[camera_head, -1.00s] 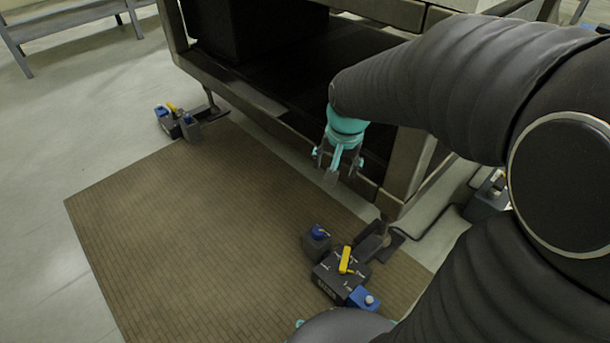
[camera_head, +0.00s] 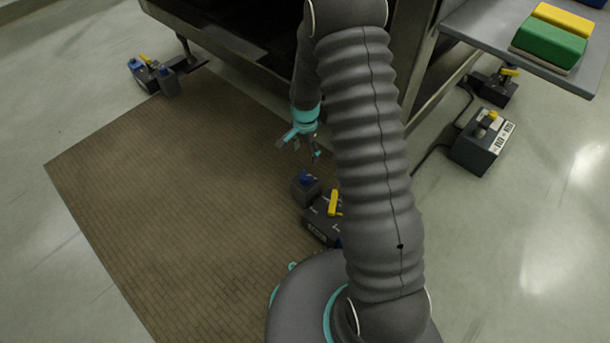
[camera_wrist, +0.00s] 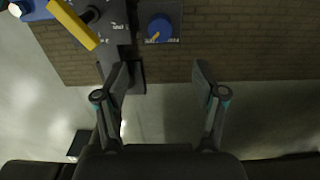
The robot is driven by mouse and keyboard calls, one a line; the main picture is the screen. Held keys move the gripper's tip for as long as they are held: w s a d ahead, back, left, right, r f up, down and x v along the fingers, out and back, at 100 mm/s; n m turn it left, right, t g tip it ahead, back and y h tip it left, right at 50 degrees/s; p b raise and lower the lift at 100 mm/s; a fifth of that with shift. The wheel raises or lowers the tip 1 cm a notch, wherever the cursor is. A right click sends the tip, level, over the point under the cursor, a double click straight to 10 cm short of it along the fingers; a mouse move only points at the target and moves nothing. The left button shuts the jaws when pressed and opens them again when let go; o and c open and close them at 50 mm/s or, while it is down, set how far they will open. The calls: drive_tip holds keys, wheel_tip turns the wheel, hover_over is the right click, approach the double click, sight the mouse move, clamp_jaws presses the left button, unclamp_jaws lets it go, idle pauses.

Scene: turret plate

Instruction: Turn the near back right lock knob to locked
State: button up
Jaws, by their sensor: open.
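The near floor unit (camera_head: 320,222) is a dark box with a yellow lever (camera_head: 333,203), partly hidden by my arm. Beside it stands a small grey box with a round blue knob (camera_head: 307,177). In the wrist view the blue knob (camera_wrist: 160,26) sits on its grey panel, its yellow pointer towards the lower left. The small lettering there is not clearly readable. The yellow lever (camera_wrist: 73,25) is left of it. My gripper (camera_head: 300,147) is open and empty, above and behind this unit, apart from the knob. In the wrist view its fingers (camera_wrist: 160,82) are below the knob.
A brown mat (camera_head: 170,190) lies on the floor. A similar unit (camera_head: 152,76) stands at the far left corner, and others (camera_head: 482,138) at right with cables. The dark machine frame (camera_head: 240,55) is behind my gripper. A grey shelf (camera_head: 490,45) holds green and yellow blocks.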

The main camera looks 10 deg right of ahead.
sight(306, 176)
wheel_tip(306, 176, down, 14)
drive_tip(key=shift+r+b, duration=0.1)
drive_tip(key=shift+b, duration=0.45)
drive_tip(key=c, duration=1.1)
